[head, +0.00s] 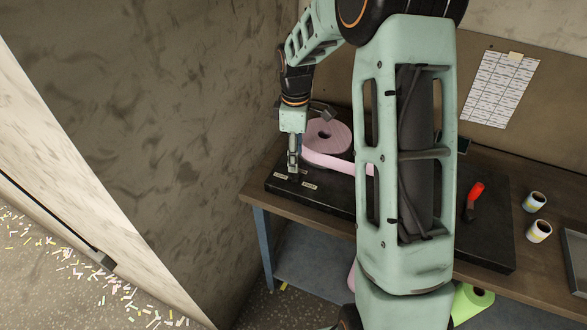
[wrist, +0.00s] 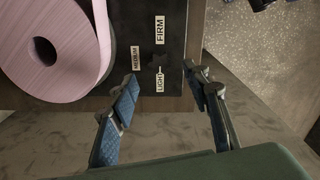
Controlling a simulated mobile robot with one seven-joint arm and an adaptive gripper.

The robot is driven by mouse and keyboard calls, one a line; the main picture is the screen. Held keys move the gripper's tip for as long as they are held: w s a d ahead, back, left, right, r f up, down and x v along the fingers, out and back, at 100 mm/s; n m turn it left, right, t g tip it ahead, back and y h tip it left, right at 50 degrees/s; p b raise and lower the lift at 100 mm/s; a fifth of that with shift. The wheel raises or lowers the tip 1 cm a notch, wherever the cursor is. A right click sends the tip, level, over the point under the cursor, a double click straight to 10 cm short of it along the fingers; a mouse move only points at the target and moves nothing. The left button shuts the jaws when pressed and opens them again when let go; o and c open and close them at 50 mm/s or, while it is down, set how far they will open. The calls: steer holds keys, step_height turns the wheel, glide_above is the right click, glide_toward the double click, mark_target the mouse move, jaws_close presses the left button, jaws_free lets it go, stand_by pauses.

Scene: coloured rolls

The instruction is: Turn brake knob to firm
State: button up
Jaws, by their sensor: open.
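The brake knob (wrist: 160,59) is a small dark shape on the black base plate, hard to make out against it. Three white labels surround it in the wrist view: FIRM (wrist: 160,27), MEDIUM (wrist: 135,58) and LIGHT (wrist: 160,80). A thin pale mark on the knob seems to point at LIGHT. My gripper (wrist: 162,77) is open, its two blue-padded fingers apart on either side of the knob's line, with nothing between them. In the head view my gripper (head: 293,168) points down over the plate's left end, near the labels; the knob cannot be made out there.
A pink roll (head: 327,137) stands on the black base (head: 335,196), close beside the labels. A wall (head: 170,120) rises left of the bench. A red-handled tool (head: 475,195) and two small rolls (head: 537,231) lie to the right. A green roll (head: 472,300) sits below.

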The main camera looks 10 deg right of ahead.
mark_target(295, 177)
step_height(295, 177, down, 8)
steer(key=shift+r+p, duration=0.25)
steer(key=shift+p, duration=0.1)
steer(key=shift+c, duration=0.5)
steer(key=c, duration=1.1)
